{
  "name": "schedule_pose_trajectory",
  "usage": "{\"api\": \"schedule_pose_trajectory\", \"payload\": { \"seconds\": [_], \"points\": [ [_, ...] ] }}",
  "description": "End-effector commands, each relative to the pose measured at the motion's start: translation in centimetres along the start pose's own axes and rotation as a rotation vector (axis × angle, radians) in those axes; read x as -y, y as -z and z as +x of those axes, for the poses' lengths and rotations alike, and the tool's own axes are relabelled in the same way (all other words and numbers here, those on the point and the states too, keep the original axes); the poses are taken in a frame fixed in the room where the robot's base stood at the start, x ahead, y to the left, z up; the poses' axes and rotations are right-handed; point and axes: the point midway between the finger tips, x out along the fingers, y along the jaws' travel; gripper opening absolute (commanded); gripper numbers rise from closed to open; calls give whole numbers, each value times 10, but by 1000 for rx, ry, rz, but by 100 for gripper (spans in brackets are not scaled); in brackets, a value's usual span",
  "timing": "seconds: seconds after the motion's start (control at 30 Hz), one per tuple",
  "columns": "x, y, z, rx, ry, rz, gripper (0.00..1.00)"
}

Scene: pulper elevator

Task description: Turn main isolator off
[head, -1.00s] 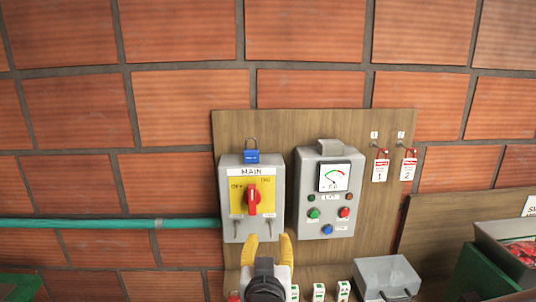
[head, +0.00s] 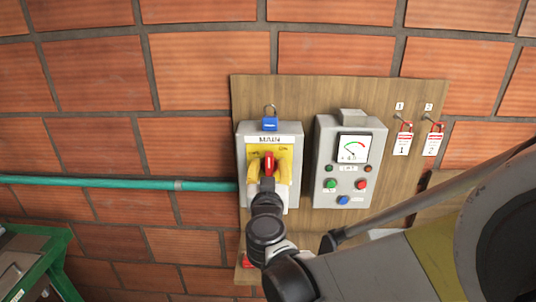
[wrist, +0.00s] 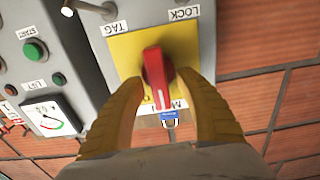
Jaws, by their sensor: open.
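The main isolator is a grey box (head: 250,195) labelled MAIN, with a yellow plate and a red rotary handle (head: 268,163). In the head view the handle stands upright between the OFF and ON labels. My gripper (head: 268,172) is open, with its yellow fingers on either side of the handle. In the wrist view the red handle (wrist: 157,75) lies between the two finger tips (wrist: 163,88), with the plate behind it. I cannot tell whether the fingers touch it. My arm hides the lower part of the box in the head view.
A grey control box (head: 325,165) with a meter and buttons is to the right. Two red-and-white tags (head: 402,145) hang on the board. A teal pipe (head: 100,181) runs in from the left.

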Motion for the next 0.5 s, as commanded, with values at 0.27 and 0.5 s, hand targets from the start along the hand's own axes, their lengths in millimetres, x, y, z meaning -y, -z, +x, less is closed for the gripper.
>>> {"api": "schedule_pose_trajectory", "payload": {
  "seconds": [0.27,0.5],
  "points": [
    [0,0,1,0,0,0,37],
    [0,0,1,0,0,0,0]
  ]
}}
